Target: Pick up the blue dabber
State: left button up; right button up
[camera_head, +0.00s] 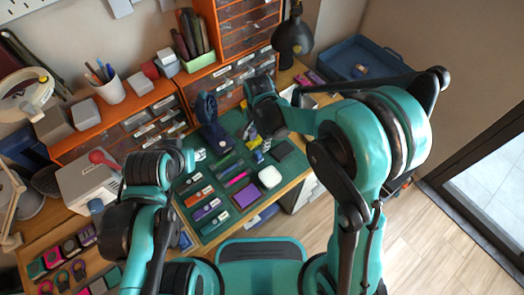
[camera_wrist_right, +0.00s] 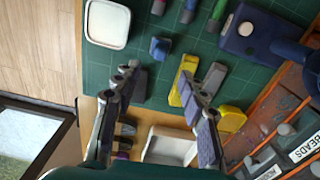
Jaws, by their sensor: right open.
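A small blue block-like piece, which looks like the blue dabber (camera_wrist_right: 160,48), stands on the green mat (camera_wrist_right: 145,20) in the right wrist view, to the right of a white tray. In the head view it is a small dark blue spot (camera_head: 258,156) on the mat. My right gripper (camera_wrist_right: 161,78) is open and empty, its two fingers apart, with the blue piece beyond the gap between the fingertips. In the head view my right gripper (camera_head: 264,108) is over the mat's far right part, its fingertips unclear. My left gripper (camera_head: 185,158) is at the mat's left edge; its jaws are unclear.
A white tray (camera_wrist_right: 107,24), yellow pieces (camera_wrist_right: 230,119) and a dark blue stand (camera_wrist_right: 248,30) surround the spot. A dark square (camera_head: 281,149) lies on the mat. Orange drawers (camera_head: 240,75) rise behind, and a black lamp (camera_head: 292,40) stands at the back right.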

aim_at(258, 152)
notch_tip(258, 152, down, 3)
jog(key=shift+a+r+b, duration=0.1)
jog(key=shift+b, duration=0.5)
jog(key=f+b, duration=0.1)
jog(key=f, duration=0.1)
jog(key=f+b, duration=0.1)
jog(key=f, duration=0.2)
jog(key=shift+s+a+f+b, duration=0.15)
jog(key=shift+a+f+b, duration=0.1)
jog(key=shift+b, duration=0.1)
jog(key=shift+d+r, duration=0.1)
grip_shut()
